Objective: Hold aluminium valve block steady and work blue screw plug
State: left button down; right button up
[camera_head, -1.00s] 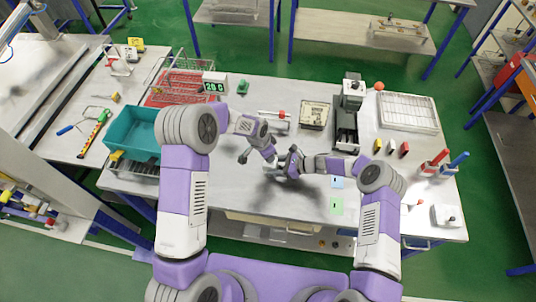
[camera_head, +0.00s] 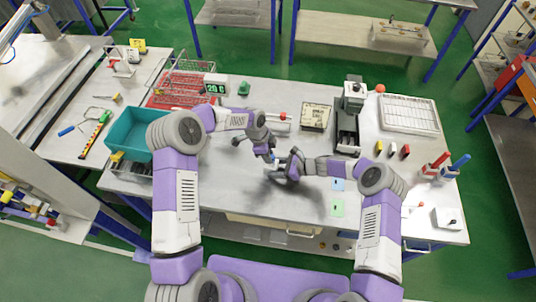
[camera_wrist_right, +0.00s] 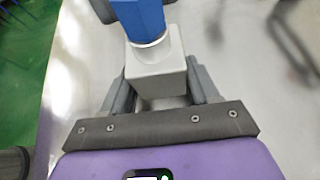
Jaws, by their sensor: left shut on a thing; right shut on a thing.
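The aluminium valve block (camera_wrist_right: 157,76) is a pale grey block between the two fingers of my right gripper (camera_wrist_right: 162,92) in the right wrist view. The blue screw plug (camera_wrist_right: 140,18) stands up from a silver collar on the block. In the head view my right gripper (camera_head: 290,167) is shut on the block above the middle of the table, and the fingers hide most of it. My left gripper (camera_head: 273,158) comes in from the left and is shut on the plug, close against the right gripper. Dark finger parts flank the plug in the right wrist view.
A teal bin (camera_head: 128,130) and a wire basket (camera_head: 185,75) stand left on the table (camera_head: 235,190). A grey machine (camera_head: 348,115), a white rack (camera_head: 408,113) and red and blue upright tools (camera_head: 448,165) stand right.

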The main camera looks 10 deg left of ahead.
jog(key=shift+f, duration=0.1)
pick_arm(q)
jog(key=m, duration=0.2)
jog(key=m+g, duration=0.1)
jog(key=shift+w+m, duration=0.25)
jog(key=shift+m, duration=0.05)
jog(key=c, duration=0.8)
grip_release()
jog(key=shift+v, duration=3.5)
jog(key=shift+r, duration=0.1)
jog(key=v, duration=1.2)
jog(key=shift+s+d, duration=0.1)
